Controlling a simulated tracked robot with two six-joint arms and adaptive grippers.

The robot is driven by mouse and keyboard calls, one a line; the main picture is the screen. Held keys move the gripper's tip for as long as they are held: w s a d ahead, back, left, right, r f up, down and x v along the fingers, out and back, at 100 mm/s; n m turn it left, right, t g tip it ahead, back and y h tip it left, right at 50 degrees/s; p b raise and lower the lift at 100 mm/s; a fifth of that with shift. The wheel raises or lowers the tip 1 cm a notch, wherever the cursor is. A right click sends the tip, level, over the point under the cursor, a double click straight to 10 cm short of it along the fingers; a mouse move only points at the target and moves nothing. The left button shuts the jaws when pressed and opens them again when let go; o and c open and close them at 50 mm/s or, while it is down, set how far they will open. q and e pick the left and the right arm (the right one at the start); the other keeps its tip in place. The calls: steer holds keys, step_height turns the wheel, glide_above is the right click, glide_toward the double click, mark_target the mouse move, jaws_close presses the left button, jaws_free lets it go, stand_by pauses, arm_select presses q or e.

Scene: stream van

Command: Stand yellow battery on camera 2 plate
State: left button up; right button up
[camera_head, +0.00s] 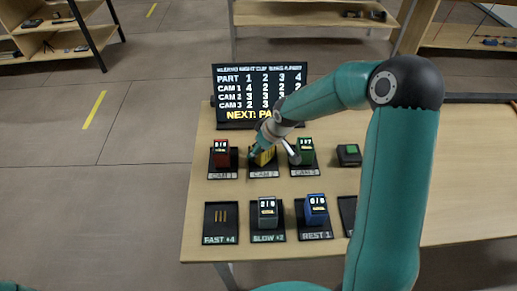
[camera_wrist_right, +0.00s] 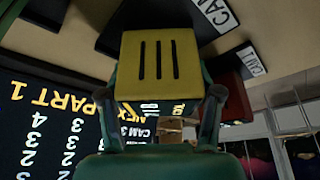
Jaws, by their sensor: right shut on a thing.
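The yellow battery (camera_head: 263,158) is at the CAM 2 plate (camera_head: 264,174), between the red and green batteries, and looks upright. My right gripper (camera_head: 272,145) is shut on it from above and behind, and hides much of it. In the right wrist view the yellow battery (camera_wrist_right: 160,65), with three dark slots on its face, sits between the two fingers of my right gripper (camera_wrist_right: 161,95). I cannot tell whether its base touches the plate. My left gripper is out of view.
A red battery (camera_head: 221,152) stands on the CAM 1 plate, a green one (camera_head: 306,151) on the CAM 3 plate. A grey battery (camera_head: 267,211) is on SLOW +2, a blue one (camera_head: 316,209) on REST 1. The FAST +4 plate (camera_head: 221,232) holds no battery. A display (camera_head: 240,95) stands behind.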

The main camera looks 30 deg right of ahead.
steer(key=shift+f, duration=0.15)
steer(key=o, duration=1.4)
steer(key=shift+o, duration=0.2)
steer(key=v, duration=1.2)
steer(key=shift+s, duration=0.1)
